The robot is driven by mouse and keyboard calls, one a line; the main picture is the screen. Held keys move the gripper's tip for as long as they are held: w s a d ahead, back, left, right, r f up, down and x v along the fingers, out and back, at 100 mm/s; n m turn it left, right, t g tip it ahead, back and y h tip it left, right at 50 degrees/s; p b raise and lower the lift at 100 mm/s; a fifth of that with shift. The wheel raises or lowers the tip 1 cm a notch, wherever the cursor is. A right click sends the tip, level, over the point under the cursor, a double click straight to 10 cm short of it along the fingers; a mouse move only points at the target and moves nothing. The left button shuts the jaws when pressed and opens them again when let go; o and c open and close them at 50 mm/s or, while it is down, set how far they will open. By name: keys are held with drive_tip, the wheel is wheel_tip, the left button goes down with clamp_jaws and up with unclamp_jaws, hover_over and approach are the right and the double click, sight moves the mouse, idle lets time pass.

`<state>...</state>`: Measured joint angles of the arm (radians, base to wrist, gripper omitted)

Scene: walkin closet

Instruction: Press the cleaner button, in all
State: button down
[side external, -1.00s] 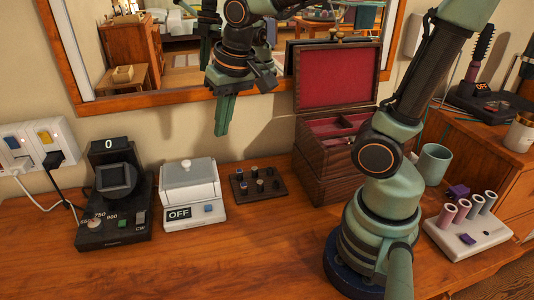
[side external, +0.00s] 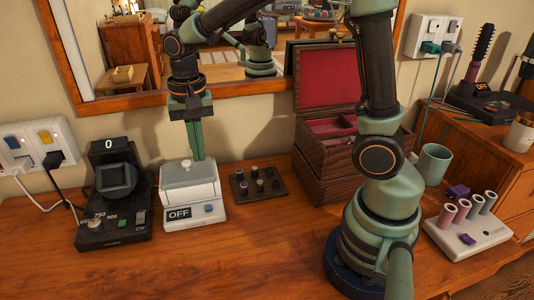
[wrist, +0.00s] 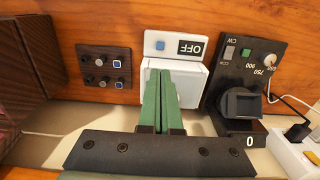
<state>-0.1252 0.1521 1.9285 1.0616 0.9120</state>
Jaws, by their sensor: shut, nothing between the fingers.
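The cleaner (side external: 190,192) is a white box with a grey lid and a knob on top. Its front panel has a dark display reading OFF and a blue button (side external: 208,208) to the right of it. In the wrist view the blue button (wrist: 160,45) shows beyond my fingertips, beside the upside-down OFF display (wrist: 191,48). My gripper (side external: 199,157) is shut and empty, pointing down at the back right of the cleaner's lid. In the wrist view the green fingers (wrist: 160,74) overlap the cleaner; whether they touch it I cannot tell.
A black device (side external: 113,214) with a 0 display stands left of the cleaner. A dark board with small knobs (side external: 258,184) lies to its right, then an open wooden jewelry box (side external: 322,180). The tabletop in front is clear.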

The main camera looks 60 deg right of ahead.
sight(209, 207)
drive_tip(key=shift+f, duration=0.1)
wheel_tip(209, 207, down, 14)
drive_tip(key=shift+r, duration=0.1)
idle(0.4)
drive_tip(key=shift+s+f, duration=0.1)
drive_tip(key=shift+f, duration=0.9)
drive_tip(key=r, duration=0.8)
drive_tip(key=shift+w, duration=0.2)
drive_tip(key=shift+r, duration=0.55)
